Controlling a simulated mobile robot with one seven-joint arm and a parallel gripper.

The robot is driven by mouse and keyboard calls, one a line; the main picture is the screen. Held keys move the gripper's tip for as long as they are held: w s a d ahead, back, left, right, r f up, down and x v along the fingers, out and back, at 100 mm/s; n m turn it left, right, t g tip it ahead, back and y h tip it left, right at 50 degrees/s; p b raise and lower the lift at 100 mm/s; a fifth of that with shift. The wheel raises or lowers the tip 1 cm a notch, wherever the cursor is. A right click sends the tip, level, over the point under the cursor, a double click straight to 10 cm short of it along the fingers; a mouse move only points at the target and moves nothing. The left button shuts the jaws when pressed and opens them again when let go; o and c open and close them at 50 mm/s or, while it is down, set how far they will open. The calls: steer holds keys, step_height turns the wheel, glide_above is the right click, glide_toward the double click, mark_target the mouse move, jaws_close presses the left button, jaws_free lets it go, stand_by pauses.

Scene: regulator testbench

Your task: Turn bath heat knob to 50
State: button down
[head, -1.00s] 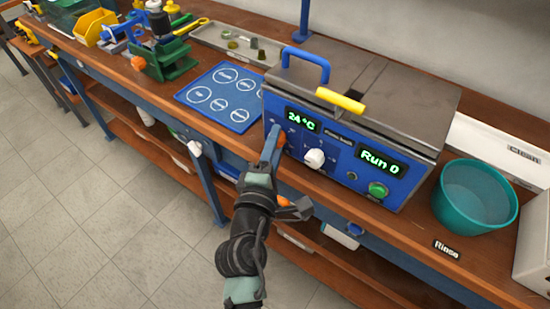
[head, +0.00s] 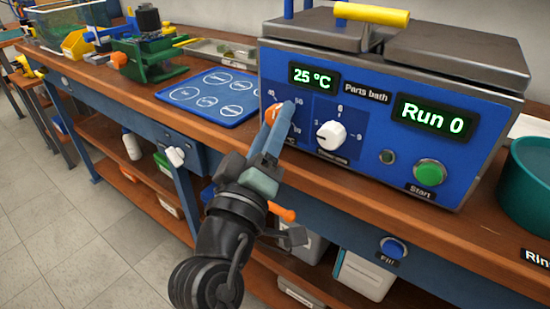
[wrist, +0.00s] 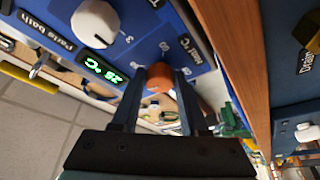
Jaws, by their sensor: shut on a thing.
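The parts bath (head: 370,100) is a blue panel with grey lids. Its heat knob (wrist: 159,75) is orange, at the left of the panel, and shows partly behind my fingers in the head view. My gripper (head: 279,112) is shut on this knob, one finger on each side; the wrist view shows the same grip. Small scale marks surround the knob, but the fingers hide its pointer. The green temperature display (head: 314,77) reads 25 °C.
A white timer knob (head: 331,135) sits just right of my gripper. A Run 0 display (head: 431,117) and green Start button (head: 430,172) are further right. A blue mat (head: 215,97) lies left of the bath, and a teal bowl (head: 530,190) stands right.

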steer(key=m+h+b, duration=0.1)
steer(key=m+b, duration=0.1)
steer(key=b, duration=0.2)
steer(key=f+m+h+b, duration=0.1)
steer(key=m+b, duration=0.2)
steer(key=b, duration=0.1)
steer(key=shift+a+m+h, duration=0.1)
steer(key=shift+m+h, duration=0.2)
steer(key=shift+h, duration=0.1)
steer(key=m+b, duration=0.1)
steer(key=b, duration=0.1)
steer(key=m+h+b, duration=0.1)
steer(key=m+b, duration=0.1)
steer(key=shift+w+r+h, duration=0.1)
steer(key=shift+r+h, duration=0.1)
steer(key=shift+h, duration=0.1)
steer(key=shift+r+m+g+b, duration=0.1)
steer(key=shift+m+g+b, duration=0.2)
steer(key=shift+m, duration=0.1)
steer(key=shift+r, duration=0.1)
steer(key=shift+c, duration=2.1)
jaws_free()
steer(key=p+v, duration=0.1)
steer(key=v, duration=1.2)
